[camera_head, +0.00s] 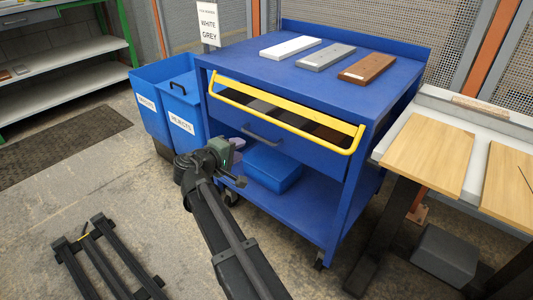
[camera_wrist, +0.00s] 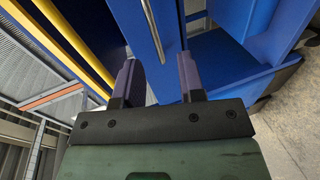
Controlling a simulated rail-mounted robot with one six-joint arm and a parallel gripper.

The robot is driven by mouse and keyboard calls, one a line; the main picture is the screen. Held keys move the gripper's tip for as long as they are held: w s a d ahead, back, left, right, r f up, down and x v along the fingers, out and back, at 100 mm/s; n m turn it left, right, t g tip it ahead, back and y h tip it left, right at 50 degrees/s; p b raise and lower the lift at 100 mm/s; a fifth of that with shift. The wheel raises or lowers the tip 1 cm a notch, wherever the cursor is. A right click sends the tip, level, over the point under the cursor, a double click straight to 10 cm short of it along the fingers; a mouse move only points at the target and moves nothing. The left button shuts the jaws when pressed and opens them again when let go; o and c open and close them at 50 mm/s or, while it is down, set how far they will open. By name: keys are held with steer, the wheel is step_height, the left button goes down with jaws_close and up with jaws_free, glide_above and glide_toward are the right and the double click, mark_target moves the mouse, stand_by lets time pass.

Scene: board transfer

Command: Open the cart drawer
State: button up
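The blue cart (camera_head: 385,90) stands in the middle of the head view. Its drawer front (camera_head: 225,112) carries a grey bar handle (camera_head: 262,135). My gripper (camera_head: 232,163) is in front of the cart, below and left of the handle. In the wrist view, my gripper (camera_wrist: 158,70) has its two dark fingers apart with nothing between them. The grey handle (camera_wrist: 152,28) shows beyond the fingertips, lined up with the gap. I cannot tell how far off it is.
A yellow rail (camera_head: 285,103) runs across the cart's front above the handle. White (camera_head: 291,47), grey (camera_head: 326,57) and brown (camera_head: 367,68) boards lie on top. A blue box (camera_head: 272,169) sits on the lower shelf. Blue bins (camera_head: 180,110) stand left; a bench with wooden boards (camera_head: 428,152) stands right.

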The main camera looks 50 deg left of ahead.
mark_target(261, 137)
steer(key=shift+t, duration=0.4)
steer(key=x, duration=0.3)
steer(key=b+x, duration=0.1)
steer(key=x, duration=0.3)
steer(key=b+x, duration=0.1)
steer(key=x, duration=0.2)
steer(key=shift+w+d+r, duration=0.2)
steer(key=shift+w+d, duration=0.1)
steer(key=shift+w, duration=0.1)
steer(key=shift+c, duration=0.4)
jaws_close()
